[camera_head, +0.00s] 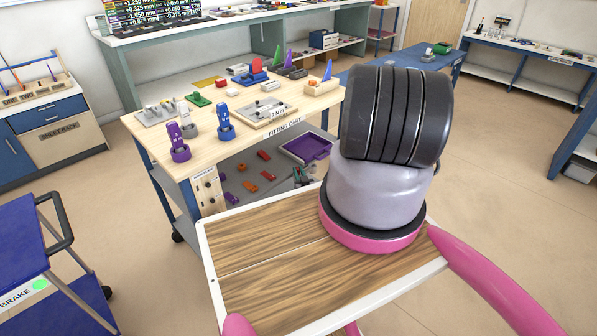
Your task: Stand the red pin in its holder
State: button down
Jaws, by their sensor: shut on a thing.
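I cannot single out the red pin for sure. A purple upright piece in a purple round base (180,152) and a blue one in a blue round base (225,130) stand near the front left edge. A pale one in a grey base (190,127) stands behind them. My gripper is not in view; my own thick arm link blocks the area right of the cart.
A purple tray (306,147) and several small red, orange and purple pieces lie on the cart's lower shelf. A blue cart (28,262) stands at left. A plate (264,112) lies on the cart top. Open floor (510,150) lies at right.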

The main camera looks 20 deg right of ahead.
jog(key=shift+f, duration=0.2)
jog(key=c, duration=0.7)
grip_release()
jog(key=shift+s, duration=0.15)
jog(key=s+a, duration=0.2)
jog(key=s, duration=0.8)
jog(key=shift+s, duration=0.2)
